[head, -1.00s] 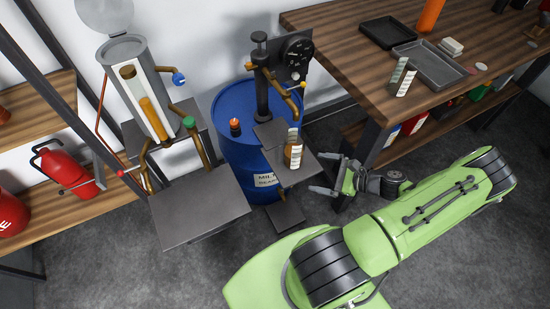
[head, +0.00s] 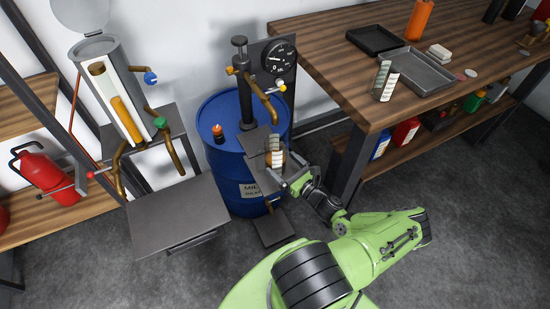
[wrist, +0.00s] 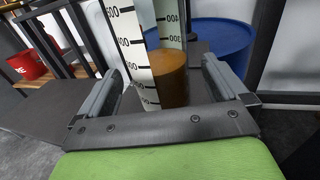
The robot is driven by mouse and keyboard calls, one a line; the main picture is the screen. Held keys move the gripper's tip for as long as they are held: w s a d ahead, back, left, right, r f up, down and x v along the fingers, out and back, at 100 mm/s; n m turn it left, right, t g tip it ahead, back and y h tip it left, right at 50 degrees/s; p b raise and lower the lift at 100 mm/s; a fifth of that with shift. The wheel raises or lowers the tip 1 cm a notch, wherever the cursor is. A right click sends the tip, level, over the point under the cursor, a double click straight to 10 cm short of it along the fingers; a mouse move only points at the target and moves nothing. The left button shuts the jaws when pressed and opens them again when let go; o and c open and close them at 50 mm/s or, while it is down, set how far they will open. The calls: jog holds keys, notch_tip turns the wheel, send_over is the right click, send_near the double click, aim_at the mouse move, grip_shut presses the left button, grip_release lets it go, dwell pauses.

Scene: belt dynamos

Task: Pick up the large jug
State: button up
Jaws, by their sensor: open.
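A clear jug (head: 274,146) with white scale strips and brown liquid stands upright on the small grey plate of the dynamo stand. It also shows in the wrist view (wrist: 171,78), with its black-numbered scales. My gripper (head: 283,172) is open at the jug, low on its near side. In the wrist view my two fingers (wrist: 160,84) lie on either side of the jug, with gaps visible. A second graduated jug (head: 384,82) stands on the wooden table and looks empty. I cannot tell from these views which jug is larger.
A blue barrel (head: 214,168) stands behind the plate, with a pump column and gauge (head: 279,56) above. A brass spout hangs close over the jug. A bare grey platform (head: 178,215) lies left. The wooden table (head: 335,62) holds trays.

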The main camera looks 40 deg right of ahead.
aim_at(275, 152)
jog(key=w+b, duration=0.1)
jog(key=w, duration=0.3)
jog(key=shift+w+f, duration=0.1)
jog(key=shift+w, duration=0.25)
jog(key=shift+c, duration=0.5)
jog(key=c, duration=1.2)
jog(key=shift+r+p, duration=0.4)
jog(key=shift+r, duration=0.3)
jog(key=shift+c, duration=0.3)
notch_tip(275, 152, up, 2)
jog(key=shift+r+p, duration=0.2)
jog(key=shift+p, duration=0.35)
jog(key=s+p, duration=0.2)
jog(key=s, duration=1.6)
jog(key=shift+a, duration=0.3)
